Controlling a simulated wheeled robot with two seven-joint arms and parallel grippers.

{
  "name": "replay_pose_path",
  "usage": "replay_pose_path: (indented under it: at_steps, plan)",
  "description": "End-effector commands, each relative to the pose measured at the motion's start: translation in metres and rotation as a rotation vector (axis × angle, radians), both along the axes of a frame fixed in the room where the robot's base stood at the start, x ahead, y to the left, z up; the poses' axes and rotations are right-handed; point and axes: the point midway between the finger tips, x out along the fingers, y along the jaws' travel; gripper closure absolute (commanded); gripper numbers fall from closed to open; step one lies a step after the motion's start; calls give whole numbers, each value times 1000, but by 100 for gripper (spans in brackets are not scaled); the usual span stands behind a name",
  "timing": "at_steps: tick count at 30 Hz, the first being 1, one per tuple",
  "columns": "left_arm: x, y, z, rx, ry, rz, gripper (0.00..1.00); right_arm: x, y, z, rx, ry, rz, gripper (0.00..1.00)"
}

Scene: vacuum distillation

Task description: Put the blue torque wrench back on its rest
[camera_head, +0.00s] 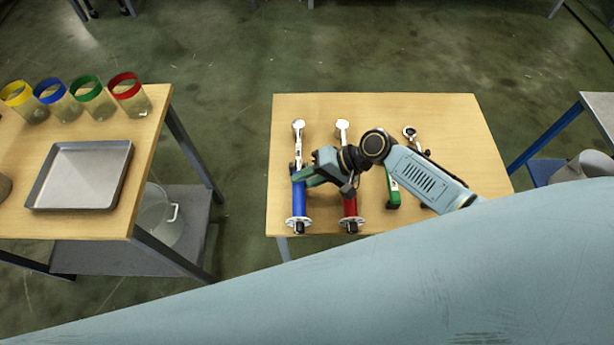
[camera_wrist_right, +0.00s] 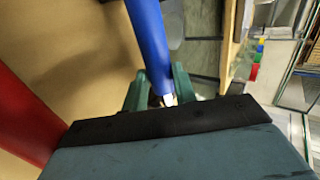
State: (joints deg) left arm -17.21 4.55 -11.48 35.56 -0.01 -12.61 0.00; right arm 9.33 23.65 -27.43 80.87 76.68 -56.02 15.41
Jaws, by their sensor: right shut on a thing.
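The blue torque wrench (camera_head: 299,203) is at the left of the wooden table (camera_head: 450,125) in the head view, lengthwise with its head away from me. My right gripper (camera_head: 303,175) is shut on it near the upper end of the blue handle. In the right wrist view, the blue handle (camera_wrist_right: 148,38) runs down between the fingers (camera_wrist_right: 160,90). A pale fitting shows at the wrench's near end, but I cannot tell whether the wrench touches its rest or is held just above it. My left gripper is not in view.
A red wrench (camera_head: 350,206) lies close to the right, partly under my right wrist. A green wrench (camera_head: 392,192) is farther right, partly hidden by my arm. A side table holds a metal tray (camera_head: 82,172) and several colour-rimmed jars.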

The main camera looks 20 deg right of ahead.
Motion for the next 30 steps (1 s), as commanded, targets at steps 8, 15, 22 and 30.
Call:
replay_pose_path:
  at_steps: [8,15,22,30]
  plan:
    - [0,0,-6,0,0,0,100,2,1,-5,5,-5,-1,100]
    - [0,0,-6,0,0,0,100,1,1,-5,4,-3,-1,100]
    - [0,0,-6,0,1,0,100,1,1,-6,3,-1,-1,48]
    - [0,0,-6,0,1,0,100,-2,-1,-9,-3,5,1,47]
